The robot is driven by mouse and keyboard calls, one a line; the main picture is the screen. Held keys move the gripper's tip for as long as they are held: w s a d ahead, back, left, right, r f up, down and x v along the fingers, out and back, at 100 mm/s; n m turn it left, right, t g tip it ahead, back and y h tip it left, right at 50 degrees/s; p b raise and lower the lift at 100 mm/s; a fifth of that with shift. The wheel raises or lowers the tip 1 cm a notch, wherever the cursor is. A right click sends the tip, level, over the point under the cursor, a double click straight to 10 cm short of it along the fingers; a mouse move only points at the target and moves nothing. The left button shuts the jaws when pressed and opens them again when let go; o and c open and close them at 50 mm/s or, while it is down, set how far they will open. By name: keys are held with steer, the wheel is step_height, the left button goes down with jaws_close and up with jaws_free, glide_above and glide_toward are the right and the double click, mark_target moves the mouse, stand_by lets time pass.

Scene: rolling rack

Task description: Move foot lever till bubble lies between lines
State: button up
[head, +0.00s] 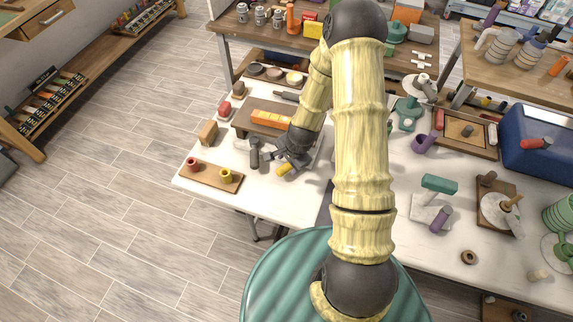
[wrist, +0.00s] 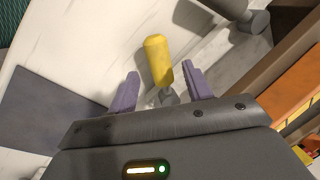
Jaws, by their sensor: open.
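A lever with a yellow handle (head: 284,169) lies low over the white table, just beyond my gripper (head: 279,158). In the wrist view the yellow handle (wrist: 157,58) points away from my open gripper (wrist: 160,88). The two purple fingers stand apart on either side of the handle's grey lower end, with gaps visible. An orange piece (head: 271,119), which may be the level, sits on a brown raised board (head: 244,122). Its orange side also shows at the right of the wrist view (wrist: 298,88). I cannot make out a bubble or lines.
A dark grey upright part (head: 254,154) stands left of the lever. A wooden board with red and yellow cups (head: 210,176) lies near the table's left corner. A tan block (head: 208,132) stands behind it. White table surface is bare below the lever.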

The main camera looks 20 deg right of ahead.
mark_target(287, 167)
steer(key=shift+x, duration=1.8)
steer(key=shift+c, duration=0.2)
jaws_close()
